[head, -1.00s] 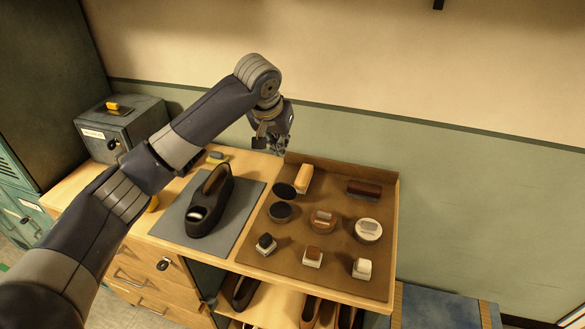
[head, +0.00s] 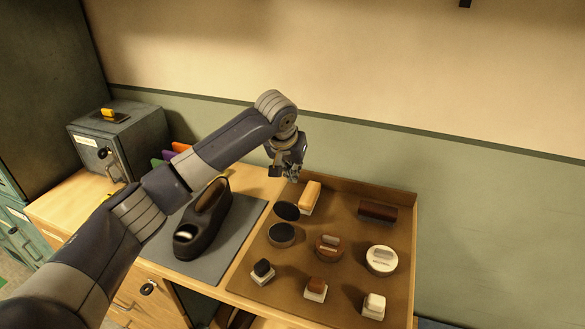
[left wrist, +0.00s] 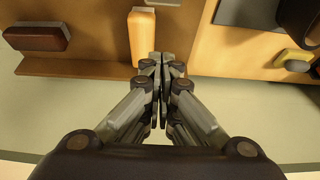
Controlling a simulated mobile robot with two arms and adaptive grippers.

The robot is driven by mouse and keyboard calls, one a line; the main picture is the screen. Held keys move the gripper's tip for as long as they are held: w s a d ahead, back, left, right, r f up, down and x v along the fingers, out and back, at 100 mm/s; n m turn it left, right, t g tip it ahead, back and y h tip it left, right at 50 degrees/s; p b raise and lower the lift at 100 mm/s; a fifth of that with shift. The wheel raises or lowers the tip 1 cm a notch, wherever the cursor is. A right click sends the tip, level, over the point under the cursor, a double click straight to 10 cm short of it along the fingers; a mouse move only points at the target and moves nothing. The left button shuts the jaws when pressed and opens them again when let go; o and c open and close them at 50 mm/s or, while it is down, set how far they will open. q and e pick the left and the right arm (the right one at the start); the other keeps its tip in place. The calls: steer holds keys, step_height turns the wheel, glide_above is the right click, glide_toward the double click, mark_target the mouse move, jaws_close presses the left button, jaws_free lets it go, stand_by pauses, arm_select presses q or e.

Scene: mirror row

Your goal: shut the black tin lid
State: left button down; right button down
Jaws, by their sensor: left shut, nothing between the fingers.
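The black tin (head: 281,235) stands on the brown tray, round and with dark polish inside. Its black lid (head: 286,211) is raised open at the tin's back edge. My left gripper (head: 292,174) is above the tray's back edge, behind the lid and apart from it, beside the yellow-topped brush. In the left wrist view the fingers (left wrist: 163,62) are together with nothing between them. My right gripper is not in view.
The brown tray (head: 345,285) also holds a yellow-topped brush (head: 311,195), a dark red brush (head: 378,211), a brown tin (head: 329,247), a white tin (head: 381,260) and several small daubers. A dark shoe (head: 203,222) stands on a grey mat (head: 235,262) to the left.

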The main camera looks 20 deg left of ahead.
mark_target(288, 208)
arm_select(q)
steer(key=f+p, duration=0.1)
steer(key=f, duration=0.2)
steer(key=s+f+p, duration=0.1)
steer(key=f, duration=0.2)
steer(key=shift+s+p, duration=0.1)
steer(key=shift+p, duration=0.3)
steer(key=shift+f, duration=0.1)
